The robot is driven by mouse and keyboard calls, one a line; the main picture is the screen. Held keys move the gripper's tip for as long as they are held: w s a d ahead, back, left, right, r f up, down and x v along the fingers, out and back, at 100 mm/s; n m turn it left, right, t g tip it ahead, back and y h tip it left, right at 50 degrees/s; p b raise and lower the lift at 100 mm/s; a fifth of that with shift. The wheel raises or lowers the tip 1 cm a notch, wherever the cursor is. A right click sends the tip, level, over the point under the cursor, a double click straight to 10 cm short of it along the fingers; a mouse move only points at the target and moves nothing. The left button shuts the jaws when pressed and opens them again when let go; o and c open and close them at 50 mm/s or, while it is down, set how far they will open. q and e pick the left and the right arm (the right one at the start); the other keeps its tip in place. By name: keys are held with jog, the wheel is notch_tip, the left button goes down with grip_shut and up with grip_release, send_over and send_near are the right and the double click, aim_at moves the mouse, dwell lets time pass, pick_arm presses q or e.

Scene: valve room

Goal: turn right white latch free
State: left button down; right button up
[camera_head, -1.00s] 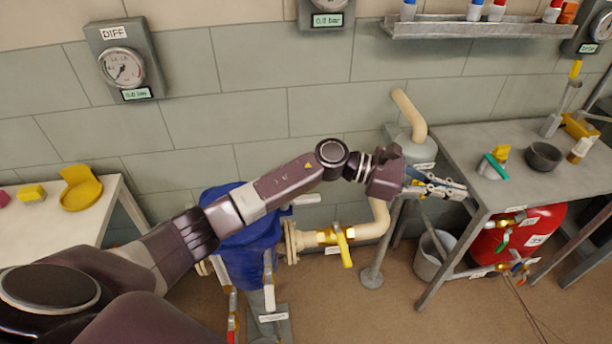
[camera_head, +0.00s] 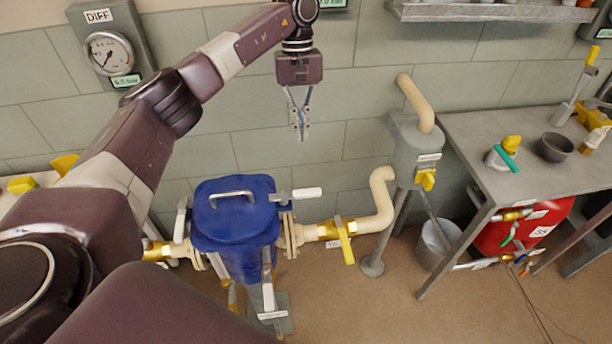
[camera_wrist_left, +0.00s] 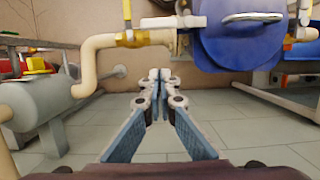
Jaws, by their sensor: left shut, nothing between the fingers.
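The blue vessel (camera_head: 236,225) stands at the centre of the head view, with a metal handle (camera_head: 231,197) on its lid. The right white latch (camera_head: 306,193) sticks out sideways from the lid's right edge. In the left wrist view, the latch (camera_wrist_left: 172,22) lies beside the blue lid (camera_wrist_left: 240,45). My left gripper (camera_head: 301,135) is shut and empty, pointing down in front of the tiled wall, apart from the latch. Its fingertips (camera_wrist_left: 160,76) meet in the left wrist view. My right gripper is not in view.
A cream pipe with a yellow-handled valve (camera_head: 344,240) runs right from the vessel to a grey tank (camera_head: 414,150). More white latches (camera_head: 181,216) sit around the vessel. A grey table (camera_head: 470,150) stands at right.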

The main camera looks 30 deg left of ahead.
aim_at(295, 197)
pick_arm(q)
jog(key=shift+f, duration=0.1)
jog(key=s+d+f+p, duration=0.4)
jog(key=s+f+p, duration=0.1)
jog(key=f, duration=0.4)
jog(key=shift+f+p, duration=0.25)
jog(key=shift+p, duration=0.15)
jog(key=shift+s+a, duration=0.1)
jog(key=shift+a, duration=0.05)
